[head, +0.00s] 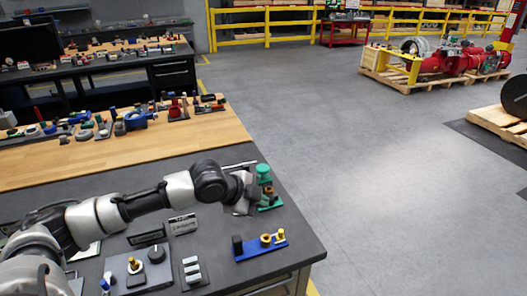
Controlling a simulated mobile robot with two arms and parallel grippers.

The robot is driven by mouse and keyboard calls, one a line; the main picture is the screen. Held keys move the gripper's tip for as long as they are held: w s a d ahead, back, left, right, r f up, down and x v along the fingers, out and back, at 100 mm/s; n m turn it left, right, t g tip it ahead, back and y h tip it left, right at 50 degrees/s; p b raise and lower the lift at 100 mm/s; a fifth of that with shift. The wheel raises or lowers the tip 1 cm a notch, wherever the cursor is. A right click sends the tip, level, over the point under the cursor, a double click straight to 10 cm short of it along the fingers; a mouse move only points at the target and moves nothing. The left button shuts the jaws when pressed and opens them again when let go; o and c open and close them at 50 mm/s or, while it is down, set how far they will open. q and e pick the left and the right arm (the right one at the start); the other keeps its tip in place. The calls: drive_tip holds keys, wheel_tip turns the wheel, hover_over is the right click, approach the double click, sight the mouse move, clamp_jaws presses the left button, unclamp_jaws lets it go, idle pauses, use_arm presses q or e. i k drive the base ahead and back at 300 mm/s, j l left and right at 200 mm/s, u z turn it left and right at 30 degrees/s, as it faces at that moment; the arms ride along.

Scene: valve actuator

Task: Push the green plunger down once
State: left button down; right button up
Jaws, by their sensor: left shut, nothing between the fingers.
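The green plunger (263,170) stands upright near the right edge of the dark bench top, on a green base (273,203). My left arm comes in from the left, and my left gripper (245,193) is beside the plunger on its left. The gripper is shut and holds nothing. It partly hides the plunger's lower part, and I cannot tell whether it touches it. My right gripper is not in view.
A blue base (260,247) with yellow and dark parts lies in front of the plunger. A panel with a knob (156,254) and a block of grey switches (192,270) are at the front. A wooden bench top (60,160) with several fittings lies behind. Open floor (380,180) is to the right.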

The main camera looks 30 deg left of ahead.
sight(262, 169)
drive_tip(key=i+j, duration=0.3)
drive_tip(key=i, duration=0.15)
drive_tip(key=i+j, duration=0.35)
drive_tip(key=i, duration=0.1)
